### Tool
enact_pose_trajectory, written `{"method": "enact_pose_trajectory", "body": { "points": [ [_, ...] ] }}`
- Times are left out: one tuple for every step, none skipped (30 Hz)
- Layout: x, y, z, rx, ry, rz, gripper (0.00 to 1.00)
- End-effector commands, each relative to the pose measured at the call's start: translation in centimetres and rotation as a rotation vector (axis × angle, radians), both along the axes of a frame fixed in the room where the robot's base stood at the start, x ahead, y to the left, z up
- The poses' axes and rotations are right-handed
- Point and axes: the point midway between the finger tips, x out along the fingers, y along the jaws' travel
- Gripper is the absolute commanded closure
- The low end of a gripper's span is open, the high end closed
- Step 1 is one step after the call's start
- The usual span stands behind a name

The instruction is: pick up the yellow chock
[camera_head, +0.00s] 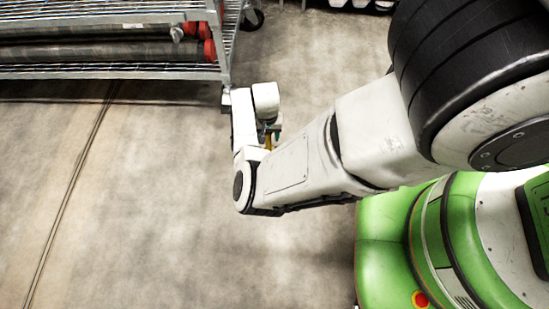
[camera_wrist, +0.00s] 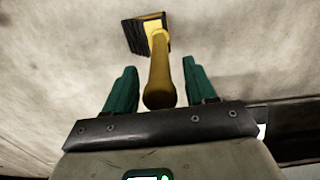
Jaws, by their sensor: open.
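The yellow chock (camera_wrist: 159,72) shows in the wrist view. A yellow bar runs from a block with a dark ribbed side at the top, and the bar's near end is rounded. My gripper (camera_wrist: 160,66) is open, with one green finger on each side of the bar. Gaps show between the bar and both fingers. In the head view my arm hides most of the chock; only a small yellow patch (camera_head: 268,142) shows beside my wrist.
A wire shelf rack (camera_head: 110,72) with dark, red-ended tubes (camera_head: 100,50) stands at the upper left, close to my wrist. A caster wheel (camera_head: 253,18) is behind it. Bare concrete floor (camera_head: 130,210) lies open at left, crossed by a dark line.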

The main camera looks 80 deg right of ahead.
Motion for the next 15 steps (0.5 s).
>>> {"method": "enact_pose_trajectory", "body": {
  "points": [
    [0.02,0.06,-1.27,0.002,-0.001,0.0,0.45],
    [0.02,0.06,-1.51,0.001,-0.001,0.0,0.45],
    [0.0,0.06,-1.73,0.001,0.0,0.001,0.45],
    [0.0,0.06,-1.82,0.001,0.0,0.001,0.45],
    [-0.01,0.06,-1.86,0.001,0.0,0.001,0.45],
    [-0.01,0.06,-1.84,0.001,0.001,0.002,0.45],
    [-0.01,0.06,-1.8,0.001,0.001,0.002,0.45],
    [-0.01,0.06,-1.75,0.001,0.001,0.002,0.45],
    [-0.01,0.06,-1.72,0.001,0.001,0.002,0.45],
    [-0.02,0.06,-1.71,0.001,0.001,0.002,0.45],
    [-0.01,0.06,-1.71,0.001,0.001,0.002,0.45],
    [-0.01,0.06,-1.71,0.001,0.0,0.002,0.47],
    [-0.01,0.06,-1.71,0.001,0.001,0.002,0.49],
    [-0.01,0.06,-1.71,0.001,0.0,0.002,0.52],
    [-0.01,0.06,-1.71,0.001,0.0,0.002,0.56]
  ]
}}
